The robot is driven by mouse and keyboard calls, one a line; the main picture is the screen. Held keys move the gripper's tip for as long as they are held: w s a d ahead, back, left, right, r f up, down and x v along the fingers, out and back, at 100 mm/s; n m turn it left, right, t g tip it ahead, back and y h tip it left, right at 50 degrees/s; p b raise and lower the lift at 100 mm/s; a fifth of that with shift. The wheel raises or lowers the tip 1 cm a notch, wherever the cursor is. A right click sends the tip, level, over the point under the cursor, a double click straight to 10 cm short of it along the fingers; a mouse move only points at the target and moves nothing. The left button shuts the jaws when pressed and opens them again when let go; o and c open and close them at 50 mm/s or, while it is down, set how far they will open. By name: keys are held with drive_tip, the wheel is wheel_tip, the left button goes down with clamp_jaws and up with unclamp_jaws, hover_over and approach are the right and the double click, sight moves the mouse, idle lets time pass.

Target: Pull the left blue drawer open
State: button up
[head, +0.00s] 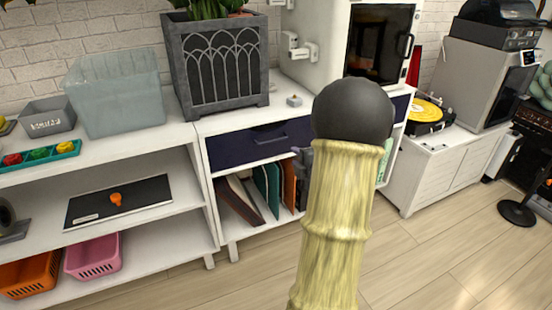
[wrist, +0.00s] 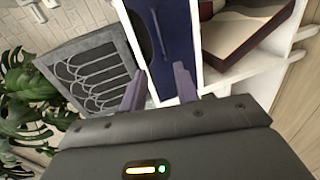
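The left blue drawer (head: 232,152) is a dark navy front in the white cabinet, below the grey planter; it looks shut. Its dark handle (head: 270,139) runs along the upper part of the front. In the wrist view the drawer front (wrist: 178,35) lies beyond the fingertips, turned sideways, with the slim handle (wrist: 158,35) in line with the gap. My gripper (wrist: 159,80) is open and empty, its two fingers apart and short of the handle. In the head view my arm hides most of the gripper, close to the drawer's right end.
A grey planter (head: 218,60) stands on the cabinet top above the drawer. An open shelf with leaning books (head: 240,199) is below it. Another blue drawer front (head: 401,106) shows right of my arm. The wooden floor (head: 430,245) at the front right is clear.

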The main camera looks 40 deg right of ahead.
sight(275, 141)
drive_tip(key=shift+s+d+f+n, duration=0.2)
drive_tip(key=shift+d+f+n, duration=0.1)
drive_tip(key=shift+d+f, duration=0.05)
drive_tip(key=shift+w, duration=0.1)
drive_tip(key=b+x, duration=0.3)
drive_tip(key=x, duration=1.4)
drive_tip(key=shift+w+a, duration=0.1)
drive_tip(key=shift+w, duration=0.05)
drive_tip(key=shift+c, duration=0.4)
clamp_jaws()
